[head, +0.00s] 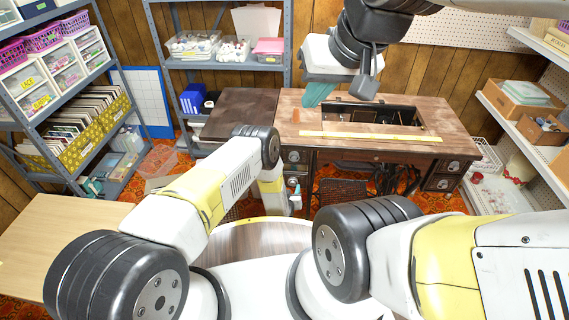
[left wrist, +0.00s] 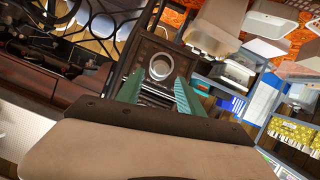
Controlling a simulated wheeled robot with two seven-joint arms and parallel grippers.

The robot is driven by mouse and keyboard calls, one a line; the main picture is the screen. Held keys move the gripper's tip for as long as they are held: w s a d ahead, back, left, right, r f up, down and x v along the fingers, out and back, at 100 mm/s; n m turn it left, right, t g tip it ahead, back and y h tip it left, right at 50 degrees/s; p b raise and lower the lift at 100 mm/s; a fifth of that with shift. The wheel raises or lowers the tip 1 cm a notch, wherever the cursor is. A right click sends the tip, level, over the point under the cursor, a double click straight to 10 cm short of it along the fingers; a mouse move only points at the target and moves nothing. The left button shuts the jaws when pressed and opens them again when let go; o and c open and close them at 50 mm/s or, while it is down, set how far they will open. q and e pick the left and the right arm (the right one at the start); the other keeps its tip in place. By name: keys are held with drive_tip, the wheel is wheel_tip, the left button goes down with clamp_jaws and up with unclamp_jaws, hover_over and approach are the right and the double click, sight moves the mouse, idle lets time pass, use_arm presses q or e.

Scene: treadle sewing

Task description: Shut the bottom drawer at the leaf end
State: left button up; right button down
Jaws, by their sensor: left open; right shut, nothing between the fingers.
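The brown treadle sewing table (head: 375,146) stands ahead, with its dark leaf (head: 240,108) at the left end. Below that end are an upper drawer (head: 294,156) and a lower drawer (head: 292,181), partly hidden by my left arm. My left gripper (head: 296,196) is low in front of these drawers. In the left wrist view its two teal fingers (left wrist: 160,82) are open and empty before a dark drawer front with a round carved pull (left wrist: 158,64). I cannot tell whether they touch it or how far the drawer stands out. My right gripper (head: 318,95) is shut and empty above the tabletop.
A yellow ruler (head: 370,136) lies on the tabletop by the machine opening. Shelves (head: 75,85) stand at the left, with another shelf unit (head: 225,66) behind the leaf. A light wooden table (head: 60,225) is at the lower left. Boxes fill shelves at the right.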

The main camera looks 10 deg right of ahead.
sight(292, 184)
use_arm(q)
drive_tip(key=shift+x, duration=2)
clamp_jaws()
